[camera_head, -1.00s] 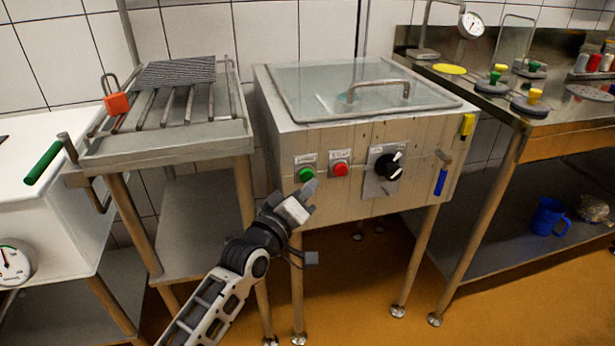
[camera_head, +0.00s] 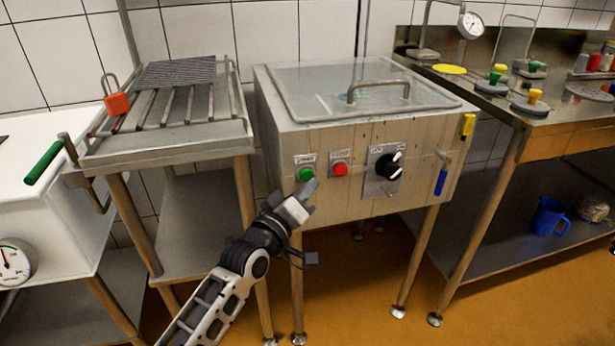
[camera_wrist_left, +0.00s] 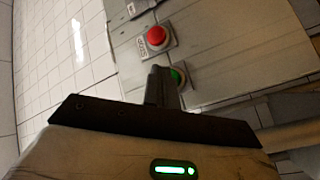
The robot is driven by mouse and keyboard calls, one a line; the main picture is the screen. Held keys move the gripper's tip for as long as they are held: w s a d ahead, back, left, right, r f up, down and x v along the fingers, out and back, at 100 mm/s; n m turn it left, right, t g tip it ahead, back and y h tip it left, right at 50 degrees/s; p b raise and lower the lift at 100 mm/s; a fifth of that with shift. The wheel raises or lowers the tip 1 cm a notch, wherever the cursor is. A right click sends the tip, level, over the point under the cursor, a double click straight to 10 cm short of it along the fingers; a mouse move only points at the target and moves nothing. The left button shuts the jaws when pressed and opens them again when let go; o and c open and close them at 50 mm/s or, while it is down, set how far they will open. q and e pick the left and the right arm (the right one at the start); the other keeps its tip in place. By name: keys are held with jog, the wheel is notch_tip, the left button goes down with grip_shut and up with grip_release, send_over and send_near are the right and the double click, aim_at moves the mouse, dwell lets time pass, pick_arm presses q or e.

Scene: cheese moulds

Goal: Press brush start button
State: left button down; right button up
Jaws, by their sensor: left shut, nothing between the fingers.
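The brushing machine (camera_head: 285,145) is a box on legs with a clear lid. A green button (camera_head: 306,174) and a red button (camera_head: 340,169) sit on its front, each under a small label too small to read. My left gripper (camera_head: 311,187) is shut and empty, with its tips just below the green button in the head view. In the left wrist view the fingers (camera_wrist_left: 162,88) partly hide the green button (camera_wrist_left: 178,77); I cannot tell whether they touch it. The red button (camera_wrist_left: 157,37) shows clear there. My right gripper is not in view.
A black rotary knob (camera_head: 389,166) and a blue-handled tap (camera_head: 441,180) are to the right on the front panel. A steel bench (camera_head: 480,90) is to the right.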

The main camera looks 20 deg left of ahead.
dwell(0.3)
pick_arm(q)
jog(key=shift+w+a, duration=0.25)
jog(key=shift+w, duration=0.15)
jog(key=shift+w+a, duration=0.1)
dwell(0.5)
